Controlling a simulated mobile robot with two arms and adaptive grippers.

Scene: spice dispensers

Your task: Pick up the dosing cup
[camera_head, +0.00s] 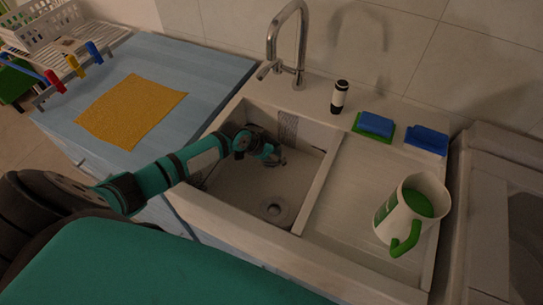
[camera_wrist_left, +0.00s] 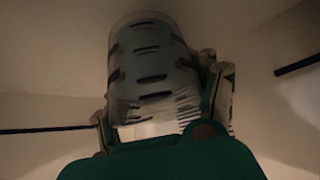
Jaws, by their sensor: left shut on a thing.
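The dosing cup (camera_wrist_left: 153,72) is a clear cylinder with rows of black markings, seen close up in the left wrist view. My left gripper (camera_head: 272,153) is inside the sink basin in the head view, above its floor. In the wrist view its fingers lie on both sides of the cup, shut on it. The cup is too small and dark to make out clearly at the gripper in the head view. My right gripper is not in view.
The sink (camera_head: 235,193) has walls around my gripper and a drain (camera_head: 273,209) below. A tall faucet (camera_head: 299,45) stands behind it. A green-and-white pitcher (camera_head: 383,222) stands on the drainboard at right. A black-and-white bottle (camera_head: 340,97) and sponges (camera_head: 376,124) are at the back edge.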

